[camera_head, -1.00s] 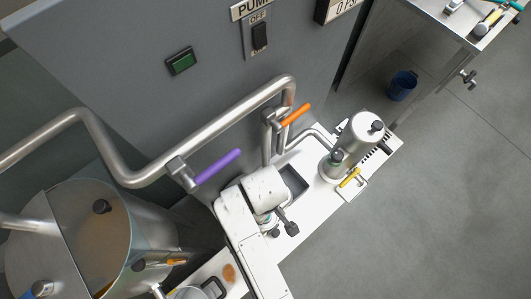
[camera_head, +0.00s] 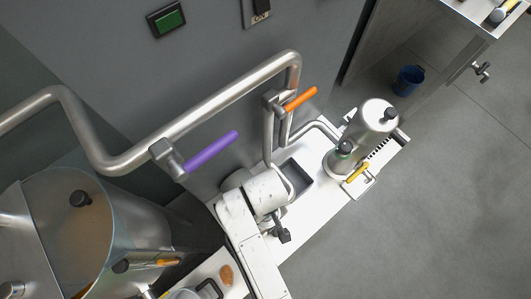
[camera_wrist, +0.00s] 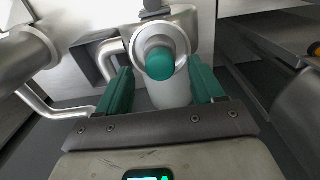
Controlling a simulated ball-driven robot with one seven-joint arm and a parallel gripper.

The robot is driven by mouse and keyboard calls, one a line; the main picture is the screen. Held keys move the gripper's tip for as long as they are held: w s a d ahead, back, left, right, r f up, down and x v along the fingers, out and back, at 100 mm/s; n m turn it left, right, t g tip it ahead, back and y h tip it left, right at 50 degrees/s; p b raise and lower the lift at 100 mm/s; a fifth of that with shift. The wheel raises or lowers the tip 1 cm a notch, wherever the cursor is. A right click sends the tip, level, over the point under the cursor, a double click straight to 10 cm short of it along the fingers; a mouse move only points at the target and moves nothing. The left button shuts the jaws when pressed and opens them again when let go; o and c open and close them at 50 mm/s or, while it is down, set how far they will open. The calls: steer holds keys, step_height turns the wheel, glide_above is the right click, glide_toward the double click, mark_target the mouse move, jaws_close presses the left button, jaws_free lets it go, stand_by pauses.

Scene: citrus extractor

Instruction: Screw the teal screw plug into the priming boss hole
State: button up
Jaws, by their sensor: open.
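The teal screw plug (camera_wrist: 160,64) shows in the wrist view as a round teal end, seen nearly face-on. I cannot make out my gripper there.
A bent steel pipe (camera_head: 220,99) runs along the grey cabinet, with a purple handle (camera_head: 211,152) and an orange handle (camera_head: 301,98). A yellow handle (camera_head: 358,172) is close to the pump. A large steel tank (camera_head: 65,235) stands at left. The floor at right is open.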

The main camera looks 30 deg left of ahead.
steer(key=shift+f, duration=1.4)
steer(key=c, duration=1.1)
steer(key=shift+r+m+p, duration=0.2)
steer(key=shift+m+p, duration=0.3)
steer(key=shift+c, duration=0.2)
steer(key=shift+f+m, duration=0.2)
steer(key=shift+m, duration=0.2)
steer(key=shift+r, duration=0.1)
steer(key=shift+m+p, duration=0.4)
steer(key=shift+p, duration=0.15)
steer(key=shift+m, duration=0.4)
